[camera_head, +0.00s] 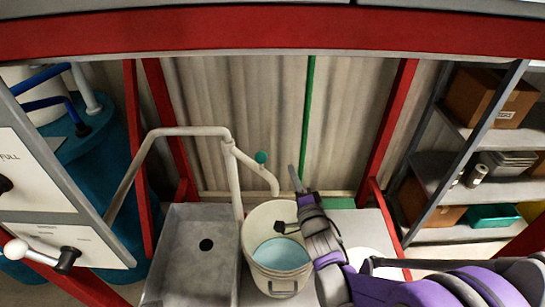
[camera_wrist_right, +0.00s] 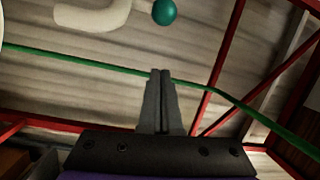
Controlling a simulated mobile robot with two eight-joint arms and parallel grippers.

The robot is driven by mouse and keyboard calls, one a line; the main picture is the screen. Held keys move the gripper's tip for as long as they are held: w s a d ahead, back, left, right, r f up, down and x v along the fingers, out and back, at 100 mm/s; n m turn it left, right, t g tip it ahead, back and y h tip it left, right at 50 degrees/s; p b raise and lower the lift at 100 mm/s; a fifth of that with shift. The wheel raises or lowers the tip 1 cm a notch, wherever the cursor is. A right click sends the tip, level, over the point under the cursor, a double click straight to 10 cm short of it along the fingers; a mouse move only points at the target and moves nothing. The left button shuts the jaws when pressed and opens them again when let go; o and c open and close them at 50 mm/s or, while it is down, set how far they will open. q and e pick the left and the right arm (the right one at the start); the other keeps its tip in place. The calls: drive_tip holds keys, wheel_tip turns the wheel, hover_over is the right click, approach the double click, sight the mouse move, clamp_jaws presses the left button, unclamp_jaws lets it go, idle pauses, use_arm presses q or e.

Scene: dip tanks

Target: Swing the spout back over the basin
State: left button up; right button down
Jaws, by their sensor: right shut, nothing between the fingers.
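The cream pipe spout (camera_head: 262,175) branches from an upright post and curves down, its tip above the bucket (camera_head: 250,225), not above the basin. A teal ball knob (camera_head: 261,157) sits on the spout. The grey basin (camera_head: 180,285) with a dark drain hole is left of the bucket. My right gripper (camera_head: 293,172) is shut and empty, to the right of the spout and apart from it. In the right wrist view its closed fingers (camera_wrist_right: 160,74) point up, with the spout (camera_wrist_right: 95,17) and knob (camera_wrist_right: 164,12) ahead at the top. My left gripper is not in view.
The bucket holds pale blue liquid. A control panel (camera_head: 35,180) with a white-knobbed lever stands at the left. Red frame posts (camera_head: 390,130) and a green vertical line (camera_head: 308,110) are behind. Shelves (camera_head: 500,190) with boxes stand at the right.

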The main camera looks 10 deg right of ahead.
drive_tip(key=w+r+p, duration=0.1)
drive_tip(key=w+p, duration=0.2)
drive_tip(key=w, duration=0.7)
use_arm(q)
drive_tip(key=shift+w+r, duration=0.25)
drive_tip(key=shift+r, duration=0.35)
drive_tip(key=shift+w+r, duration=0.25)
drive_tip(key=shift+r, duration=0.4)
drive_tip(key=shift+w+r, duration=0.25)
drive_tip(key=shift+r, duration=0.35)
use_arm(e)
drive_tip(key=shift+s+a+f, duration=0.2)
drive_tip(key=shift+s+a, duration=0.1)
drive_tip(key=shift+a, duration=0.4)
drive_tip(key=shift+s+a+f, duration=0.2)
drive_tip(key=shift+s+a, duration=0.1)
drive_tip(key=shift+a, duration=0.4)
drive_tip(key=shift+s+a+f, duration=0.2)
drive_tip(key=shift+s+a, duration=0.1)
drive_tip(key=shift+a, duration=0.4)
